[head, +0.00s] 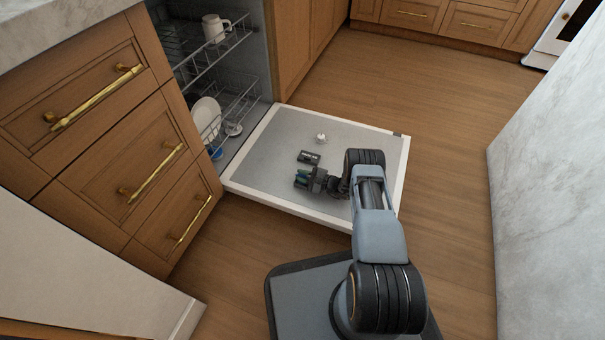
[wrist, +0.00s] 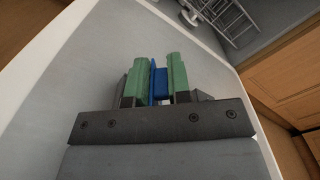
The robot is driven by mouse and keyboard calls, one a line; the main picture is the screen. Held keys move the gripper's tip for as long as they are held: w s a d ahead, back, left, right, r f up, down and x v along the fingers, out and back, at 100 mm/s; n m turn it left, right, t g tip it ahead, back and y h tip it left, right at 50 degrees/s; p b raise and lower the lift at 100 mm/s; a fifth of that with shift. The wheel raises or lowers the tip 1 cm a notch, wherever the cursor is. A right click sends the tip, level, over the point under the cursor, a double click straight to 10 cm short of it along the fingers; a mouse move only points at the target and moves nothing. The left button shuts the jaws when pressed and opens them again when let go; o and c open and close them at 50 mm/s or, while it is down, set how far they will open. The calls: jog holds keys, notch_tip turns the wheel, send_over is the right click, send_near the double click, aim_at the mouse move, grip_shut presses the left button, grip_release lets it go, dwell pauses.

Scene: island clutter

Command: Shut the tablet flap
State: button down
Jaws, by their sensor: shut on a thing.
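The dishwasher door (head: 350,135) lies open and flat, with a grey inner face and white rim. A small dark fitting (head: 309,157) sits on it, and I cannot make out whether this is the tablet flap. My gripper (head: 303,178) is low over the door, just in front of that fitting. In the wrist view my gripper (wrist: 159,80) has green fingers shut on a blue piece (wrist: 159,82). I cannot tell whether the blue piece is the tablet flap. The fingers hide part of it.
A small white knob-like thing (head: 321,138) is on the door behind the dark fitting. The lower rack (head: 235,105) holds a white plate (head: 206,117), and a mug (head: 215,28) stands in the upper rack. Wooden drawers (head: 110,120) stand at left. Wood floor (head: 445,150) is clear at right.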

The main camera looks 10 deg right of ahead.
jog(key=shift+n, duration=0.5)
jog(key=shift+s+f, duration=0.1)
jog(key=c, duration=1.4)
grip_release()
jog(key=shift+o, duration=0.7)
